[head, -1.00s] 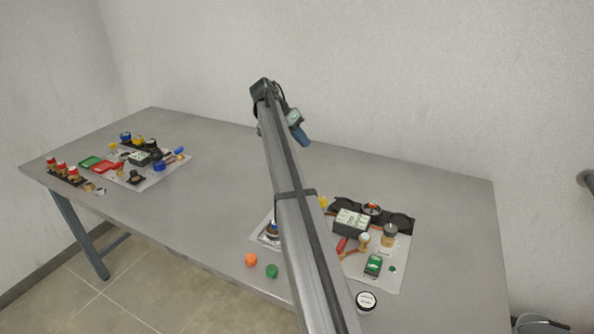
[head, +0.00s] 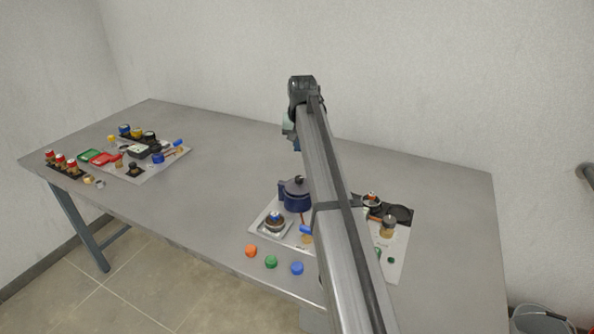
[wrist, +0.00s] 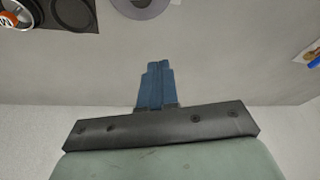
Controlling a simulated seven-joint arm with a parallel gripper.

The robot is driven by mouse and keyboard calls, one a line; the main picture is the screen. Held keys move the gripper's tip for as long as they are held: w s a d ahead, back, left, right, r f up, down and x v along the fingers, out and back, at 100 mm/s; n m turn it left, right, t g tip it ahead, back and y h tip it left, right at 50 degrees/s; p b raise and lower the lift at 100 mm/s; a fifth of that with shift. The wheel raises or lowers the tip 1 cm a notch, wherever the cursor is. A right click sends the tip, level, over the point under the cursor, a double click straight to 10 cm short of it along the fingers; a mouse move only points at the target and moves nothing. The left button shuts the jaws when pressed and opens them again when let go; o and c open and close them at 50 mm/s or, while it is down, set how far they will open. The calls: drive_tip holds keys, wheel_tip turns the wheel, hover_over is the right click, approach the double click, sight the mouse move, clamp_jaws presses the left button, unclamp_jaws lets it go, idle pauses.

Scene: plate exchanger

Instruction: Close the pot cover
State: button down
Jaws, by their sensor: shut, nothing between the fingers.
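In the head view a dark blue pot (head: 290,199) stands at the back left of the near board. A dark knob (head: 298,180) shows at its top; whether the cover is fully seated I cannot tell. My gripper (head: 296,146) is above and behind the pot, apart from it, with its blue fingers partly hidden by my arm. In the wrist view my gripper (wrist: 155,68) is shut and empty over bare table. A grey round piece (wrist: 143,4), cut off by the top edge, lies ahead of the fingers; I cannot tell what it is.
Orange (head: 251,251), green (head: 271,262) and blue (head: 297,268) caps lie in front. Another crowded board (head: 150,178) is at left. The table's middle is clear.

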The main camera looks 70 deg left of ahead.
drive_tip(key=a+f+n, duration=0.3)
drive_tip(key=a+f, duration=0.2)
drive_tip(key=f, duration=0.4)
drive_tip(key=shift+s+d+f, duration=0.1)
drive_tip(key=shift+d+f, duration=0.1)
drive_tip(key=shift+d, duration=0.55)
drive_tip(key=shift+w+d+f, duration=0.1)
drive_tip(key=shift+d+f, duration=0.05)
drive_tip(key=shift+d, duration=0.6)
drive_tip(key=shift+s+d+f, duration=0.1)
drive_tip(key=shift+d+f, duration=0.1)
drive_tip(key=shift+d, duration=0.55)
